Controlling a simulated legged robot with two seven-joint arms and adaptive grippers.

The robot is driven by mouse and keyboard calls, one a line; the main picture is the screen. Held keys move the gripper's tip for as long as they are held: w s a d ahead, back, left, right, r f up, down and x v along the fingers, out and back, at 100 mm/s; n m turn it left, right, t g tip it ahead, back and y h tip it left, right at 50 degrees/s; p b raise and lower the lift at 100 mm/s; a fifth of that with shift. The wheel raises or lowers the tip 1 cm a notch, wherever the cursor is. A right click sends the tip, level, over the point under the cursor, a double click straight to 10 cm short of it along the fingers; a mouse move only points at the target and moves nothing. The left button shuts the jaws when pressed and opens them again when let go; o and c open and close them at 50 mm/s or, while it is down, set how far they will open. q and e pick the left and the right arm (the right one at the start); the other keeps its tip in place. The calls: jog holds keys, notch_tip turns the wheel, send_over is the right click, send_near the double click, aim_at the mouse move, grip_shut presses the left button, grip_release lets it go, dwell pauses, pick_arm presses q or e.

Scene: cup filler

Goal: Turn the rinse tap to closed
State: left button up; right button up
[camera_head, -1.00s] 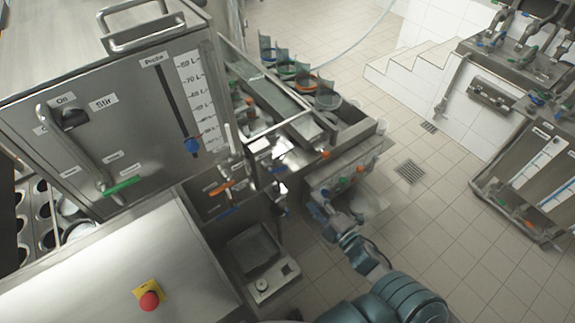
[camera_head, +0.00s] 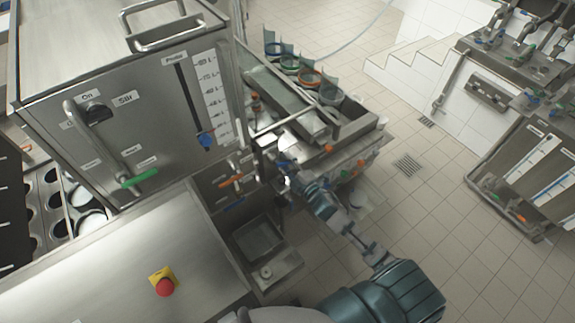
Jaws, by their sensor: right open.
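Several tap handles are in view, but their labels are too small to read, so I cannot tell which is the rinse tap. An orange handle (camera_head: 230,181) and a blue handle (camera_head: 234,204) sit on the front panel below the tank. A green handle (camera_head: 139,178) is on the tank front. My right gripper (camera_head: 282,162) is open and empty-looking, at the right of the orange and blue handles, near the pipework. Its fingertips are small and partly blend with the metal there. My left gripper is not in view.
The steel tank (camera_head: 150,110) with its scale stands at the left. A red stop button (camera_head: 165,286) is on the steel top in front. A small basin (camera_head: 260,240) is below the handles. Several cups (camera_head: 310,77) stand at the back. The tiled floor (camera_head: 430,230) is open at the right.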

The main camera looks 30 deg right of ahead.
jog(key=shift+w+a+f, duration=0.1)
jog(key=shift+a, duration=0.05)
jog(key=c, duration=0.7)
jog(key=shift+d, duration=0.2)
grip_shut()
jog(key=shift+n, duration=0.3)
jog(key=n, duration=0.1)
jog(key=r+n, duration=0.1)
jog(key=shift+d+n, duration=0.1)
jog(key=shift+n, duration=0.7)
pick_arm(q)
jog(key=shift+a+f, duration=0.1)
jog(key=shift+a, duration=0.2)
